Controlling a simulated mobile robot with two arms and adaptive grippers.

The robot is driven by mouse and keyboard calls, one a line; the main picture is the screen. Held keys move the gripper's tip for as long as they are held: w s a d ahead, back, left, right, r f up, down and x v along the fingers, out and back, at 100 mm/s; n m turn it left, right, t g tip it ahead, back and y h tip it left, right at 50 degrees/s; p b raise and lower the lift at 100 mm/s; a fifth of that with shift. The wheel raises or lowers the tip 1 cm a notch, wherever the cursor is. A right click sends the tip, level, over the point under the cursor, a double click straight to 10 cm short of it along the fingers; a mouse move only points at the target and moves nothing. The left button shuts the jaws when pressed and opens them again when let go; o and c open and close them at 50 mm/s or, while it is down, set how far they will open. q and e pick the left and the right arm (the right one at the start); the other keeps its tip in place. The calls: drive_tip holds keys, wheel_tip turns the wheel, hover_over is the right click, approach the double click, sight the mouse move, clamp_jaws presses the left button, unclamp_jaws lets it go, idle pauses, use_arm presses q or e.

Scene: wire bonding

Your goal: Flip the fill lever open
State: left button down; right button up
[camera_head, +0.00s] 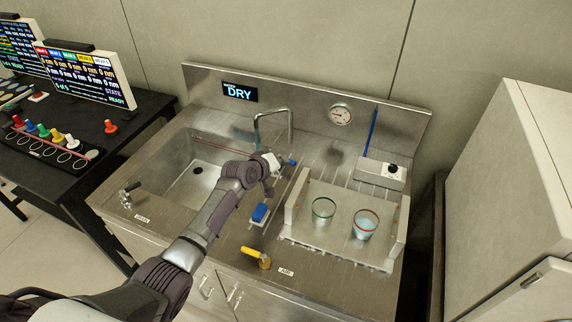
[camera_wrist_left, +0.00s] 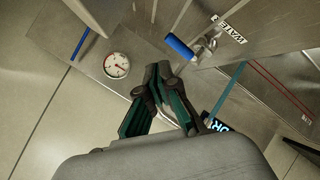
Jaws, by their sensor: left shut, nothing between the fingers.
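A blue-handled lever (camera_wrist_left: 180,47) on a metal stem sits beside a WATER label (camera_wrist_left: 230,25) in the left wrist view. In the head view a blue handle (camera_head: 291,161), which looks like this same lever, shows on the sink deck right of the faucet. My left gripper (camera_head: 272,166) is right beside it, at the handle's left, and hides part of that area. In the wrist view its fingers (camera_wrist_left: 161,76) are shut and empty, with a visible gap between the tips and the blue handle. My right gripper is not in view.
The faucet (camera_head: 289,122) rises behind my gripper. A blue block (camera_head: 260,212) and a yellow lever (camera_head: 256,256) by an AIR label lie toward the front. A rack (camera_head: 300,235) with two beakers stands right. The sink basin (camera_head: 190,175) is left.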

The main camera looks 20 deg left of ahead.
use_arm(q)
drive_tip(key=s+d+r, duration=0.3)
drive_tip(key=s+d, duration=0.1)
drive_tip(key=shift+s+d+r, duration=0.15)
drive_tip(key=shift+s+d, duration=0.05)
drive_tip(key=shift+s, duration=0.05)
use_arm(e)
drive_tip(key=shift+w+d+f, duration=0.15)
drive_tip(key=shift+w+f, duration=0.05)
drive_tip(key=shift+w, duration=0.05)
use_arm(q)
drive_tip(key=shift+s, duration=0.1)
